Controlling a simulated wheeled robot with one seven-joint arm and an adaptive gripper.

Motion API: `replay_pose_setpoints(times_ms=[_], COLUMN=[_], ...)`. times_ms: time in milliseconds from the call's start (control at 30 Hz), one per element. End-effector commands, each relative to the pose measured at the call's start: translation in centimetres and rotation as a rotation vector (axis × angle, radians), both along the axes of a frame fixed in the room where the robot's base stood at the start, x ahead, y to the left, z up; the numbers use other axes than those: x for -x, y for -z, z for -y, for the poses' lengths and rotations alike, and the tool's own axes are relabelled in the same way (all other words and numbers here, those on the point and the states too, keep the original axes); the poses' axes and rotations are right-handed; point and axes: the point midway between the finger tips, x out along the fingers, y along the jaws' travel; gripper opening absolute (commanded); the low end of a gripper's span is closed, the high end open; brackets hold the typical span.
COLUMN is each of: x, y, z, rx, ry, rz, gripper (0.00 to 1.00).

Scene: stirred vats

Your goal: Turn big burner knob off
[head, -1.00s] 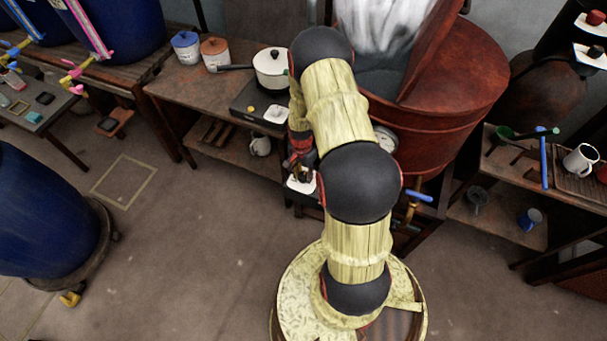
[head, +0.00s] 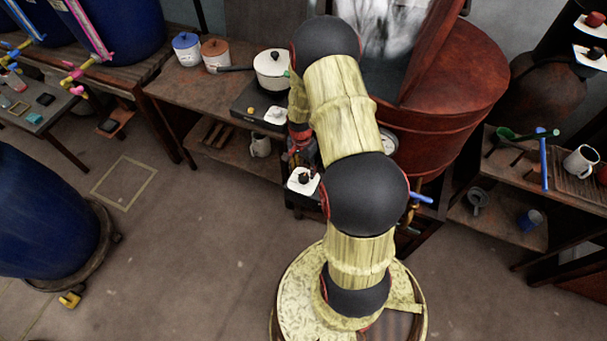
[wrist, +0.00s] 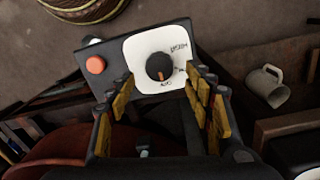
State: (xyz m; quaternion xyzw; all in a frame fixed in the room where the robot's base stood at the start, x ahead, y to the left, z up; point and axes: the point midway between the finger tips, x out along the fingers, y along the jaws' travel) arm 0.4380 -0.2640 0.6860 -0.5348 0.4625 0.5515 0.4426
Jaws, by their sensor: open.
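A round black knob (wrist: 160,66) sits on a white plate on a dark control box (wrist: 182,32). An orange mark on the knob points down in the wrist view, towards a small label I cannot read surely. In the head view the knob (head: 303,179) and its white plate show left of my arm, below the big red vat (head: 430,115). My gripper (wrist: 158,78) is open and empty, its yellow-padded fingers on either side of the lower plate in the picture. I cannot tell how far the fingertips are from the knob. In the head view my arm partly hides the gripper.
An orange button (wrist: 95,64) is beside the white plate. A white mug (wrist: 266,88) is to the right in the wrist view. A white pot (head: 271,70) stands on a small hotplate (head: 250,98) on the bench.

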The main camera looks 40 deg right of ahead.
Motion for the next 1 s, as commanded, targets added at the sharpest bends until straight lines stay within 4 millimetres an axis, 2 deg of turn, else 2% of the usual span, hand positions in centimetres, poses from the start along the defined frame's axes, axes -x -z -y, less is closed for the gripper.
replay_pose_setpoints(times_ms=[33, 200, 400, 1000], x=[-0.2, -0.3, -0.3, -0.3], y=[-1.3, -4.4, -6.6, -7.2], z=[0.1, 0.0, -0.1, -0.1], rx=[0.002, 0.001, 0.000, 0.000], ry=[0.000, 0.000, 0.000, 0.000], rz=[0.004, 0.003, 0.001, 0.000], gripper=[0.52, 0.52, 0.52, 0.52])
